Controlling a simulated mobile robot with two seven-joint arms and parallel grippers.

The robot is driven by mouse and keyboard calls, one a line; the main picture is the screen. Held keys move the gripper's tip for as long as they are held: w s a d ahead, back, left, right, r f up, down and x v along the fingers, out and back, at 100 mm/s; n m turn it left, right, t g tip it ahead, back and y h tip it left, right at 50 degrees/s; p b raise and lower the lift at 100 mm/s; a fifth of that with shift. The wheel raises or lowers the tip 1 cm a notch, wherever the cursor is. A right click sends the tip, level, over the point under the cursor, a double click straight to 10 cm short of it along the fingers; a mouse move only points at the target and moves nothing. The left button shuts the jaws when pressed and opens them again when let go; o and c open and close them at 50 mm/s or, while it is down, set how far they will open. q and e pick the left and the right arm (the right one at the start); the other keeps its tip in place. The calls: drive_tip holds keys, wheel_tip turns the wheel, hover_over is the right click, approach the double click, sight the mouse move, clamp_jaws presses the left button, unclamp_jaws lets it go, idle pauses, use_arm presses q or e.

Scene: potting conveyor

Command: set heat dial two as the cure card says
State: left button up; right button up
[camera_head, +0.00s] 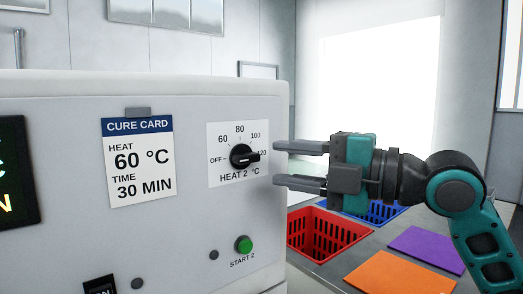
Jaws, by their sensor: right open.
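The heat 2 dial (240,156) is a black knob on a white scale plate on the front of the grey machine. The scale reads OFF, 60, 80, 100 and 120 °C. Its pointer bar points right, near the 120 mark. The cure card (138,162) hangs left of the dial and reads heat 60 °C, time 30 min. My right gripper (277,164) is open and empty. Its two fingers point left toward the dial, one above the other, with their tips right of the knob and apart from it. My left gripper is not in view.
A green START 2 button (243,244) sits below the dial. A dark display (15,172) is at the left edge. Right of the machine, a red crate (340,235), a blue crate (383,212), an orange mat (398,274) and a purple mat (428,248) lie on a grey surface.

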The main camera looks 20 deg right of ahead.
sight(252, 159)
drive_tip(key=shift+p+x, duration=0.3)
drive_tip(key=shift+x, duration=2.3)
drive_tip(key=shift+c, duration=0.3)
clamp_jaws()
